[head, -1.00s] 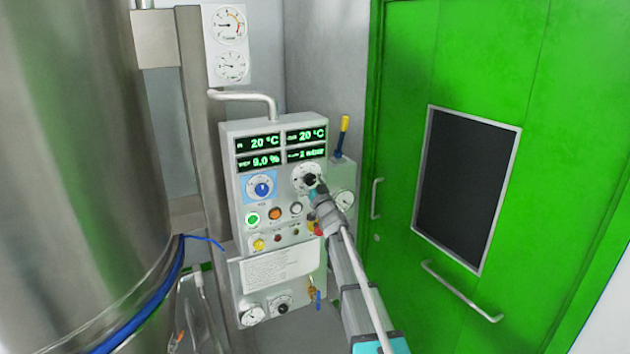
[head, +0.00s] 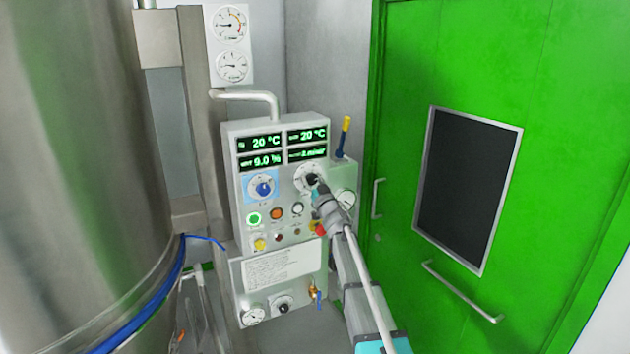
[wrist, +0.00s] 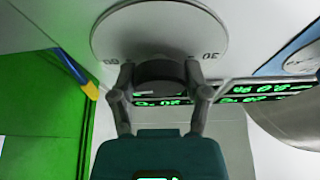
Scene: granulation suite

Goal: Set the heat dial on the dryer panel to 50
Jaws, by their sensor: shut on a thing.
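The dryer panel (head: 272,215) stands upright against the wall. The dial my gripper is on has a white round scale plate (head: 303,172) and a black knob (wrist: 158,73). In the wrist view its plate (wrist: 150,25) shows upside down, with the number 30 and what looks like 60 near the knob. My gripper (wrist: 160,76) is shut on the black knob, one finger on each side. It also shows in the head view (head: 315,184), partly covering the dial. I cannot read the knob's pointer.
A blue-plated dial (head: 263,187) and several buttons sit left of and below my gripper. The lit displays (head: 283,148) above show 20 °C twice. A steel vessel (head: 70,170) stands left, a green door (head: 395,130) right. A blue and yellow tool (head: 343,138) stands at the panel's right side.

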